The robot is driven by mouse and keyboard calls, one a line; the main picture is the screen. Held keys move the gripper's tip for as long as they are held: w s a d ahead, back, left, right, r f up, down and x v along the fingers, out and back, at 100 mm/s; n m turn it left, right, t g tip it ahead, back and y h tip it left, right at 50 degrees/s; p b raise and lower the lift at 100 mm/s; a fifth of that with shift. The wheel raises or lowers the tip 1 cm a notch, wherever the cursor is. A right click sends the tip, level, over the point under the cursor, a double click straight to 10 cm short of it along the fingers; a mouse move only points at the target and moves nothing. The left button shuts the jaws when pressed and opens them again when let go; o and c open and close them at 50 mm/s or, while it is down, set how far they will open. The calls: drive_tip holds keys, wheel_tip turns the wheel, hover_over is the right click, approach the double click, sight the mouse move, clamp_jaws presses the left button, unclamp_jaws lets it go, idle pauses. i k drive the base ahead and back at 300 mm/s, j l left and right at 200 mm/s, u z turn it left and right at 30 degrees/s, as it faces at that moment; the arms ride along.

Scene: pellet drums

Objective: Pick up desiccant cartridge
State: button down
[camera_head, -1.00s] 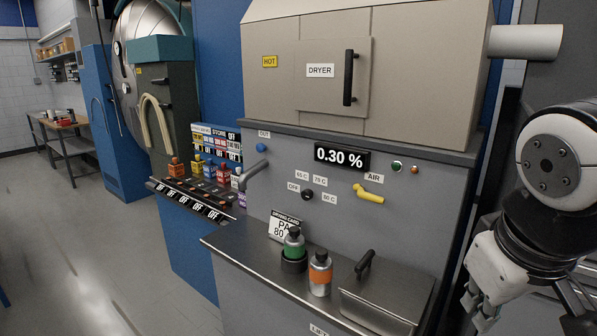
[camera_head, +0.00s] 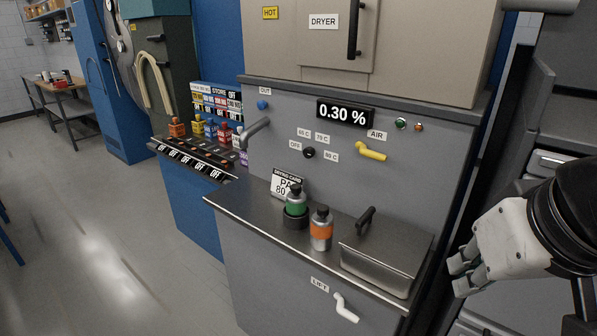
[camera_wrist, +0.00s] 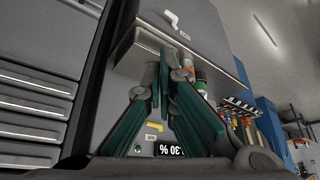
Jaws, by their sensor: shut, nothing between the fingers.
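Two cartridge-like bottles stand on the dryer's steel shelf. One has a silver body with an orange band (camera_head: 321,232) and a dark cap, and stands upright directly on the shelf. The other has a green band (camera_head: 296,203) and sits upright in a black round holder (camera_head: 296,221), just behind and left of it. I cannot tell which is the desiccant cartridge. My gripper (camera_head: 461,276) is shut and empty at the right, well apart from both bottles. In the wrist view, its green-padded fingers (camera_wrist: 165,75) partly cover the bottles.
A lidded steel box (camera_head: 388,254) with a black handle stands on the shelf between the bottles and my gripper. Above are a yellow air lever (camera_head: 371,152) and a grey outlet pipe (camera_head: 254,131). A white lift handle (camera_head: 345,308) sticks out below. Open floor lies left.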

sight(296, 199)
drive_tip(key=i+j+z, duration=0.1)
drive_tip(key=j, duration=0.25)
drive_tip(key=i+j+z, duration=0.1)
drive_tip(key=i+j, duration=0.2)
drive_tip(key=i+j+z, duration=0.1)
drive_tip(key=j, duration=0.4)
drive_tip(key=i+j+z, duration=0.15)
drive_tip(key=j, duration=0.25)
drive_tip(key=i+j+z, duration=0.1)
drive_tip(key=j, duration=0.3)
drive_tip(key=i+j+z, duration=0.1)
drive_tip(key=j, duration=0.35)
drive_tip(key=i+j+z, duration=0.1)
drive_tip(key=j, duration=0.35)
drive_tip(key=i+j+z, duration=0.1)
drive_tip(key=j, duration=0.35)
drive_tip(key=i, duration=0.1)
